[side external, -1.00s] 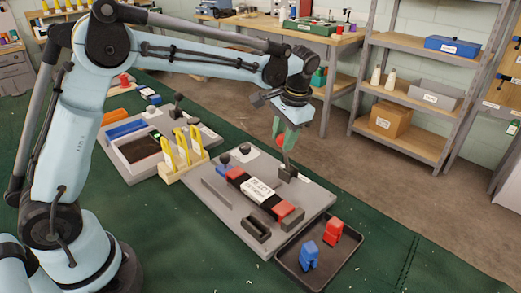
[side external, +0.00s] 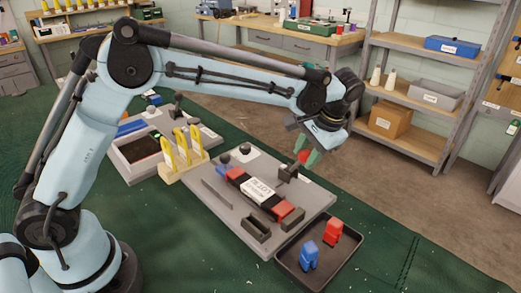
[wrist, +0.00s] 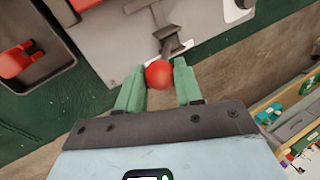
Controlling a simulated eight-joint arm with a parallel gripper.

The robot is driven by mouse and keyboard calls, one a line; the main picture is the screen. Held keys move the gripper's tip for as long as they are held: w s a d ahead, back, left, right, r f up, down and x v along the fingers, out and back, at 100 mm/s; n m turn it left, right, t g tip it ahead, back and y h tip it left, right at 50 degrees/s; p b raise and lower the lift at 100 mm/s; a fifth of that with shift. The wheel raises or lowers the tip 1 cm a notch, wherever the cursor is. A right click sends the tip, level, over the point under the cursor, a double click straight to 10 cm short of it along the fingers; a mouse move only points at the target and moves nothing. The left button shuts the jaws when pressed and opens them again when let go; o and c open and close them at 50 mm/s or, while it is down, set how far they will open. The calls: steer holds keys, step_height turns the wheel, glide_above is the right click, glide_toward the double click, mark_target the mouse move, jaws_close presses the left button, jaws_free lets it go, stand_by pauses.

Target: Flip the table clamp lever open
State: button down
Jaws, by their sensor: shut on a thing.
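The table clamp (side external: 285,174) stands at the far right edge of a grey board. Its lever (side external: 295,165) ends in a red knob (side external: 303,156) and now leans outward past the board's edge. My gripper (side external: 309,155) is shut on the red knob with its green fingers. In the wrist view the red knob (wrist: 158,74) sits between the two fingertips, and the dark clamp lever (wrist: 165,38) runs up from it to the board.
The grey board (side external: 225,208) carries a labelled block (side external: 258,190) with red and black parts. A black tray (side external: 290,268) with blue and red pieces lies at its front right. A wooden rack (side external: 180,172) holds yellow tools at left. Floor lies beyond the table edge.

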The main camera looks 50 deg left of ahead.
steer(key=shift+d+f, duration=0.45)
steer(key=shift+d, duration=0.3)
steer(key=c, duration=0.8)
jaws_free()
steer(key=shift+o, duration=0.2)
steer(key=shift+r, duration=0.15)
steer(key=v, duration=1.1)
steer(key=shift+r, duration=0.45)
steer(key=shift+a, duration=0.1)
steer(key=s+a+f+n+t+h, duration=0.1)
steer(key=s+a+f+t+h, duration=0.1)
steer(key=s+a, duration=0.5)
steer(key=s+a+f+t+h, duration=0.2)
steer(key=s+a+f+t, duration=0.2)
steer(key=s+a, duration=0.3)
steer(key=s+t, duration=0.1)
steer(key=s, duration=0.3)
steer(key=shift+s+f+n, duration=0.15)
steer(key=shift+f+n, duration=0.25)
